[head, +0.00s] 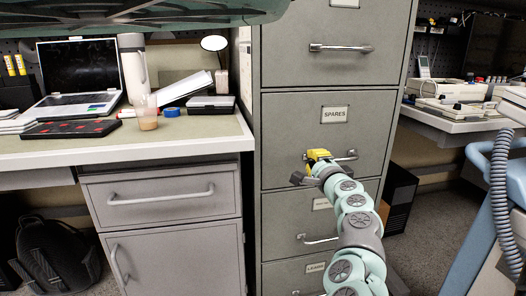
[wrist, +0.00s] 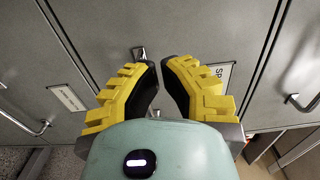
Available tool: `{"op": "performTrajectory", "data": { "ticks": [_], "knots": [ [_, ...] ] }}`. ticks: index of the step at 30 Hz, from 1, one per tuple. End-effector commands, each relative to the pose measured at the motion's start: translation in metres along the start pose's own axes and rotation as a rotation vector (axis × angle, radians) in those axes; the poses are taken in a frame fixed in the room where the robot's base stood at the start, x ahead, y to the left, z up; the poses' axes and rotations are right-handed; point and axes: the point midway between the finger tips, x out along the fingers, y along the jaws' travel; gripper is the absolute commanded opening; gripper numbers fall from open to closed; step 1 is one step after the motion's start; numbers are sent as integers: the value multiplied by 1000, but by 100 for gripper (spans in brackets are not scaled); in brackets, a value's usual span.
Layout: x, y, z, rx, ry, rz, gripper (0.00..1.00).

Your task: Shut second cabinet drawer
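The grey filing cabinet (head: 257,200) stands in the middle of the head view. Its second drawer (head: 285,120) carries a SPARES label (head: 334,114) and looks about flush with the drawers above and below. Its metal handle (head: 346,155) is partly hidden by my gripper. My gripper (head: 306,172), with yellow fingers, is at this handle, in front of the drawer. In the wrist view the fingers (wrist: 161,65) are close together with a narrow gap between their tips. Ends of the handle (wrist: 139,53) show beside and between them; the bar's middle is hidden, so I cannot tell if they touch.
A desk (head: 200,128) with a laptop (head: 80,80), bottle and cup stands left. A top drawer (head: 321,45) is above and a lower drawer (head: 290,222) below. A bench with equipment (head: 455,108) and a blue frame with a coiled cord (head: 503,190) are at the right.

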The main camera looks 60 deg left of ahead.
Motion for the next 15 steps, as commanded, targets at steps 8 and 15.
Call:
{"op": "performTrajectory", "data": {
  "ticks": [8, 15],
  "knots": [
    [-29, 0, 3, 3, -2, 2, 0],
    [-48, 0, 4, 2, -6, 1, 0]
  ]
}}
